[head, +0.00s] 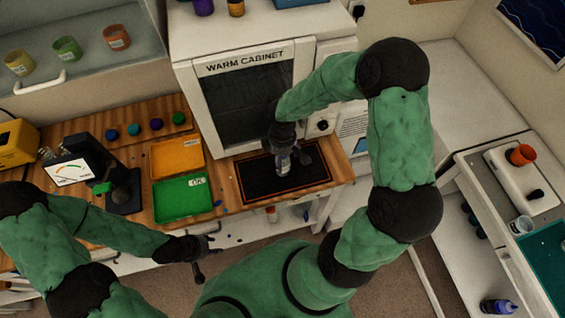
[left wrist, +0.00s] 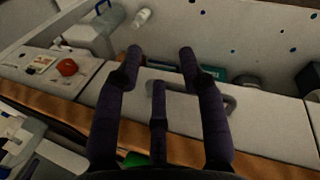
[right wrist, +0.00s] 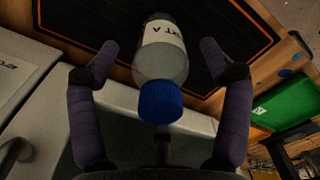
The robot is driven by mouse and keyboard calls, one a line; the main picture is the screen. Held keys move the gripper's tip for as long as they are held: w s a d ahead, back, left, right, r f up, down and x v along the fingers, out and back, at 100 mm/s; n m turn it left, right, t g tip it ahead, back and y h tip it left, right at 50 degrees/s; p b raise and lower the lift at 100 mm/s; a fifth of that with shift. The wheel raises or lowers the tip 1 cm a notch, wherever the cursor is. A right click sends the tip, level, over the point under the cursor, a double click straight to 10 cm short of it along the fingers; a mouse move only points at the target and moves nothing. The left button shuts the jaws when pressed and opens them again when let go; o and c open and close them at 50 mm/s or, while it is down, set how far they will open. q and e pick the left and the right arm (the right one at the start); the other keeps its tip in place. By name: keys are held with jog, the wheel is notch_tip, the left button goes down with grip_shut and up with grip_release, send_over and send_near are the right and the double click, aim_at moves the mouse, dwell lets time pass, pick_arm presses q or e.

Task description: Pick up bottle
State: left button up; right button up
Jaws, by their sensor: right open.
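A clear bottle (right wrist: 163,62) with a white label and a blue cap (right wrist: 160,102) stands on the black mat with an orange border (head: 262,186). My right gripper (right wrist: 158,54) is open, with its fingers on either side of the bottle; a gap shows on both sides. In the head view, my right gripper (head: 287,150) is over the mat, in front of the warm cabinet, and partly hides the bottle (head: 283,165). My left gripper (head: 207,256) is open and empty by the bench's front edge; its spread fingers also show in the left wrist view (left wrist: 160,52).
The warm cabinet (head: 212,101) stands right behind the mat. An orange tray (head: 177,157) and a green tray (head: 184,199) lie left of the mat. A meter (head: 71,171) stands further left. The white counter at the right (head: 480,100) is clear.

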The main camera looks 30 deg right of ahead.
jog(key=c, duration=1.5)
